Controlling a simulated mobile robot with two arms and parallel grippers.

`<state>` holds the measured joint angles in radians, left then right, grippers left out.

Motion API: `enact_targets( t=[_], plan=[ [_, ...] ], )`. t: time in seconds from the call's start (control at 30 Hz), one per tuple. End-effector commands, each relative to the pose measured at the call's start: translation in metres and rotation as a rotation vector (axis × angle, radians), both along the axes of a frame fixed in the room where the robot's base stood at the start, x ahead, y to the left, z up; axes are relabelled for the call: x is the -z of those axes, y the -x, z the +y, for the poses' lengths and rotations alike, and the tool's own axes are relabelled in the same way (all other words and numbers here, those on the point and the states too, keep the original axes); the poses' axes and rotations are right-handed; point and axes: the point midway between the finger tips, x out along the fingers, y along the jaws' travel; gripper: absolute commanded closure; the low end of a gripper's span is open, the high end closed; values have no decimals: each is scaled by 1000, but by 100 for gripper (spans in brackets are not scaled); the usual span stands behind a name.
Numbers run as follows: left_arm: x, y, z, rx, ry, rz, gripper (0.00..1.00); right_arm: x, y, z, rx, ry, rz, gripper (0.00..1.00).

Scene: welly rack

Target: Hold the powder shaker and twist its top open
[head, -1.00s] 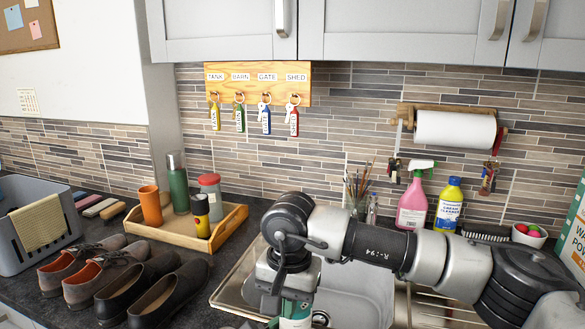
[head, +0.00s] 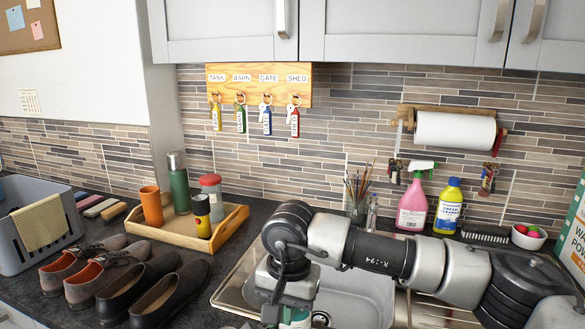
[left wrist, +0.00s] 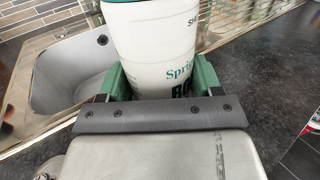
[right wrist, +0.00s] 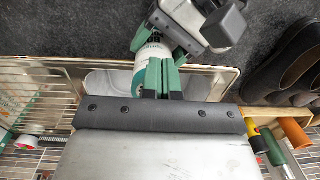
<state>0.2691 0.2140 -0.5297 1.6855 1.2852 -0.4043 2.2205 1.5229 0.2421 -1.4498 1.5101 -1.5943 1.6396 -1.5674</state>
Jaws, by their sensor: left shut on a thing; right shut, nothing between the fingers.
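The powder shaker (left wrist: 155,45) is a white bottle with green lettering and a green edge at the top of the left wrist view. My left gripper (left wrist: 163,82) is shut around its body, one green finger on each side. The shaker also shows in the right wrist view (right wrist: 153,58), held over the sink area; its top is hard to make out there. My right gripper (right wrist: 162,78) is shut and empty, its fingers right beside the shaker in that view. I cannot tell if they touch it. In the head view the right gripper (head: 290,309) hides most of the shaker.
The sink (head: 350,300) lies below the right arm. A wooden tray (head: 228,226) with bottles and cups, dark shoes (head: 165,300) and a grey basket (head: 35,255) stand to the left. A pink spray bottle (head: 412,208) and a yellow cleaner bottle (head: 447,208) stand behind.

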Motion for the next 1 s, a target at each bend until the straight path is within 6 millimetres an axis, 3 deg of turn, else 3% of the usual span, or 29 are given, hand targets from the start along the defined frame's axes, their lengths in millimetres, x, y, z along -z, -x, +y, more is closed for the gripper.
enact_targets(
  t=[0.03, 1.0],
  plan=[
    [-2, 3, -4, 12, 8, -3, 63, 12, -3, -8, 16, 21, 8, 100],
    [-4, 0, -2, 2, 13, -3, 62, 5, 9, -7, 11, 22, 15, 100]
  ],
)
